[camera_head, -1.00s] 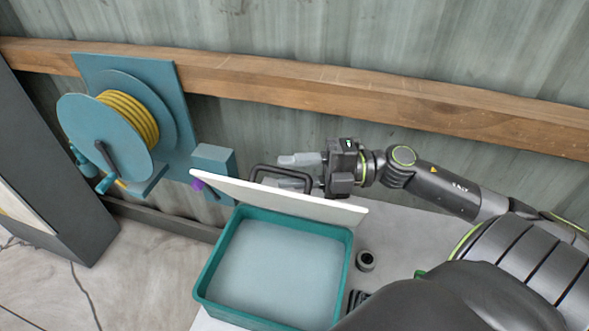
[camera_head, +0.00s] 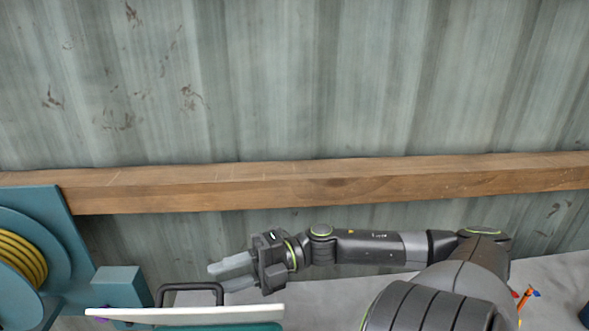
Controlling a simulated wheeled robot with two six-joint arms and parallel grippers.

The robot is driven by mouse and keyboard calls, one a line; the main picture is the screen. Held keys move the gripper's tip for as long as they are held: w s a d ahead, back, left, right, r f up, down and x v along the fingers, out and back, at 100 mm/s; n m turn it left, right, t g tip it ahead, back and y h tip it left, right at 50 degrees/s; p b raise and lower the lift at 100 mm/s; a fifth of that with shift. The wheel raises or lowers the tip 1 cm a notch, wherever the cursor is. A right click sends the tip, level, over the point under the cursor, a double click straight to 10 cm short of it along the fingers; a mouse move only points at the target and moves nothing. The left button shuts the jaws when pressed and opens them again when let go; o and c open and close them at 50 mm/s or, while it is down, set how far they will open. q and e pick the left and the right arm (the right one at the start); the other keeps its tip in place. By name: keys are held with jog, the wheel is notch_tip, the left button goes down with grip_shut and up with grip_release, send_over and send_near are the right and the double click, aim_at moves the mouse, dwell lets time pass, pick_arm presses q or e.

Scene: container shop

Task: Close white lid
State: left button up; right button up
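The white lid (camera_head: 185,314) shows at the bottom left, tilted up and seen nearly edge-on, with a black handle (camera_head: 190,287) on its far side. A strip of the teal box (camera_head: 225,327) shows below the lid; the rest of the box is cut off by the frame. My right gripper (camera_head: 232,273) is just right of the handle, its two grey fingers pointing left. The fingers are apart with nothing visible between them, and they look clear of the handle. My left gripper is not in view.
A teal hose reel (camera_head: 22,262) with yellow hose hangs at the left, with a teal block (camera_head: 122,287) beside it. A wooden beam (camera_head: 330,188) crosses the corrugated wall. The grey table (camera_head: 550,280) has small coloured items at the right.

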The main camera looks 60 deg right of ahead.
jog(key=p+v, duration=0.3)
jog(key=v, duration=1)
jog(key=shift+s+d, duration=0.1)
jog(key=shift+d, duration=0.05)
